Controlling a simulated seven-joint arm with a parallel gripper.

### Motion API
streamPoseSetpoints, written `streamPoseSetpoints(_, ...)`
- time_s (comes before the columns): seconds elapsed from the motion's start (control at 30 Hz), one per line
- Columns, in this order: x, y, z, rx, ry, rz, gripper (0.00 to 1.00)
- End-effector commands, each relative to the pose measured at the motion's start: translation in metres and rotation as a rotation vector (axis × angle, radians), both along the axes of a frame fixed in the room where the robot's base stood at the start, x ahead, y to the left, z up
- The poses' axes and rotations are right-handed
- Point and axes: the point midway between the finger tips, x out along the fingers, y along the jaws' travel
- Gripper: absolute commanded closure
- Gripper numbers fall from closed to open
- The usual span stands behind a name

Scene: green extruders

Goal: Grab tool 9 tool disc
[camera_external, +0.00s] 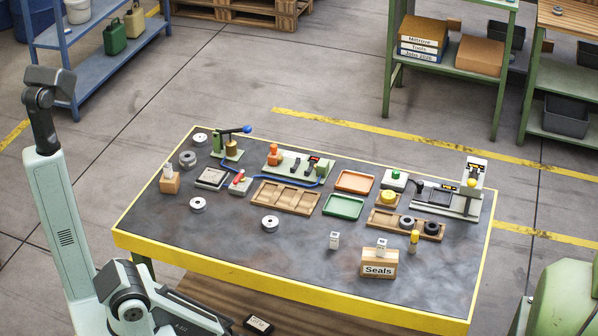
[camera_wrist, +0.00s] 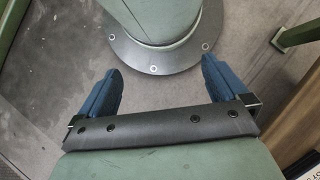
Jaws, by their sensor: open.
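The table has a yellow edge. A wooden tray (camera_external: 285,198), an orange tray (camera_external: 355,181), a green tray (camera_external: 343,206) and a Seals box (camera_external: 379,264) stand on it. Small fixtures crowd its back half. The front left of the top is mostly clear.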

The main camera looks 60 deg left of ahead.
Motion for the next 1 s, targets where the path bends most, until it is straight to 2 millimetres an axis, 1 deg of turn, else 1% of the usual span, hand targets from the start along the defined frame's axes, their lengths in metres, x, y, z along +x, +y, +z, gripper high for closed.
streamPoseSetpoints(0.3,0.000,0.000,0.000,0.000,0.000,0.000,0.00)
streamPoseSetpoints(0.4,0.000,0.000,0.000,0.000,0.000,0.000,0.10)
streamPoseSetpoints(0.43,0.000,0.000,0.000,0.000,0.000,0.000,0.11)
streamPoseSetpoints(0.63,0.000,0.000,0.000,-0.001,-0.001,-0.001,0.11)
streamPoseSetpoints(0.7,0.006,-0.001,-0.002,0.000,-0.009,-0.007,0.11)
streamPoseSetpoints(0.77,0.016,-0.002,-0.006,0.000,-0.027,-0.022,0.11)
streamPoseSetpoints(0.87,0.051,-0.007,-0.016,-0.001,-0.085,-0.069,0.11)
streamPoseSetpoints(0.97,0.102,-0.019,-0.027,-0.008,-0.171,-0.141,0.11)
streamPoseSetpoints(1.0,0.125,-0.025,-0.030,-0.010,-0.210,-0.172,0.11)
